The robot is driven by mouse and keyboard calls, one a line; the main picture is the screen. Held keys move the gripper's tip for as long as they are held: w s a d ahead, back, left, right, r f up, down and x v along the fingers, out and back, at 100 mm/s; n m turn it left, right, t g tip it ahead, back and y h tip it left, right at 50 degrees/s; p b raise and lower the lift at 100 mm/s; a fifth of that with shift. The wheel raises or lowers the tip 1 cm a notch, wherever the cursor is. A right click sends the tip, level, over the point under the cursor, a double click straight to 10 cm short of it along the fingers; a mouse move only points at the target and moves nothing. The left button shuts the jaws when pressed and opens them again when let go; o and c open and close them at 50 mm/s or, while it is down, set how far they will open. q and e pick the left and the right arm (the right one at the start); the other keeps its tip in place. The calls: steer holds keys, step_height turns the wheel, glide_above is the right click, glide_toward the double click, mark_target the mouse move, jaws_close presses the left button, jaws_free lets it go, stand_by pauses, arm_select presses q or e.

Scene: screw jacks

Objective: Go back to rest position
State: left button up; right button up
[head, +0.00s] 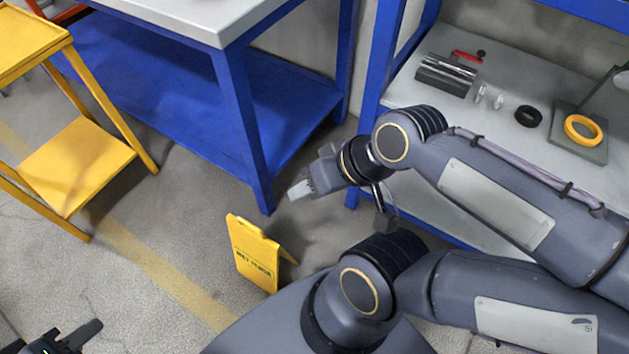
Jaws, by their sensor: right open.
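My right arm comes in from the right side, and its gripper (301,189) hangs over the floor between the two blue-framed benches. That gripper is open, with nothing visible in it, and points left and down. It is clear of the worktop. My left gripper (72,337) shows only partly at the bottom left corner, as dark parts with a small green light. The frame edge cuts it off, so its jaw gap and anything in it are hidden.
A yellow wet-floor sign (252,252) stands below my right gripper. A yellow shelf cart (78,165) is at left, a blue bench (235,100) at the back. The right worktop (420,92) holds a dark block (445,75), black ring (528,116) and yellow ring (583,130).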

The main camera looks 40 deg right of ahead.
steer(key=shift+r, duration=0.1)
step_height(320, 180, up, 28)
steer(key=p, duration=2.7)
steer(key=shift+f+p, duration=0.25)
steer(key=shift+p, duration=0.1)
